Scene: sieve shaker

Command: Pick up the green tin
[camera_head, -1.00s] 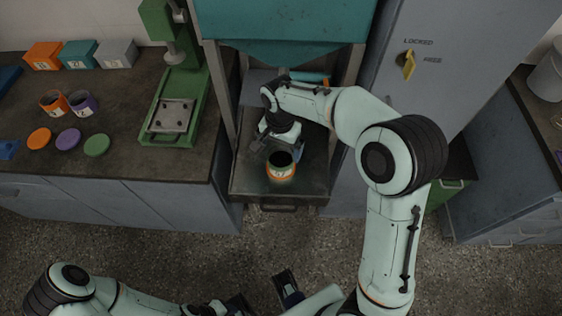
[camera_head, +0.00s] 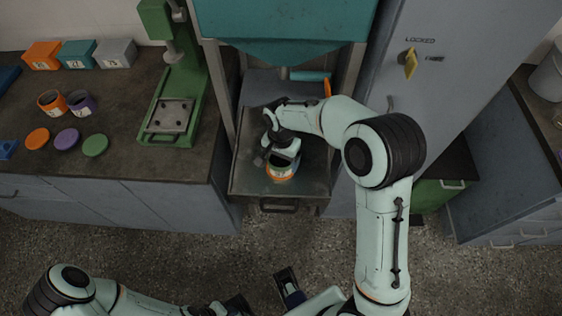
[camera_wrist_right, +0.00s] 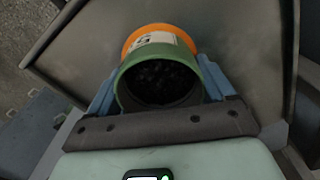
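My right gripper (camera_wrist_right: 160,88) has one blue finger on each side of the tin. The fingers look spread around it; whether they touch its wall is hard to tell. My left gripper (camera_head: 263,295) is at the bottom edge of the head view, its fingers apart and empty.
The metal tray (camera_head: 245,180) sits between upright posts. A green press (camera_head: 170,120) stands on the left bench with orange and purple tins (camera_head: 82,102), lids and small boxes. A grey cabinet with a yellow handle (camera_head: 410,64) is close on the right.

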